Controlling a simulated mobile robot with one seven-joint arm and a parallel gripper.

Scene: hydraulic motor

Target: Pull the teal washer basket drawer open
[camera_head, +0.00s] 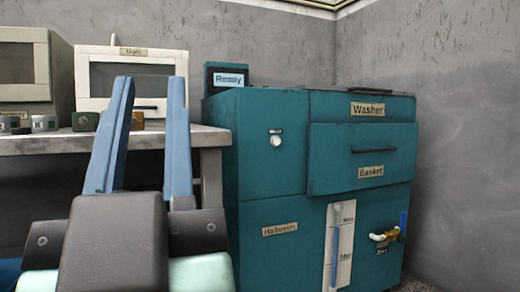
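The teal washer (270,205) stands right of centre with a "Washer" label on its top section. Its basket drawer (335,158) is a teal front panel in the upper right, labelled "Basket". The panel stands slightly proud of the body, with no open interior visible. A dark horizontal bar handle (374,150) crosses the panel. My gripper (150,82) is at the left, with two blue fingers spread apart and nothing visible between them. It is left of the washer in the picture and apart from the handle.
A grey bench (210,137) at left carries a cream dryer (85,104), another oven-like box (25,93) and several small parts. A "Ready" display (230,79) is atop the washer. A blue-levered brass valve (385,237) and white gauge panel (346,215) are below the drawer. A wall is close at right.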

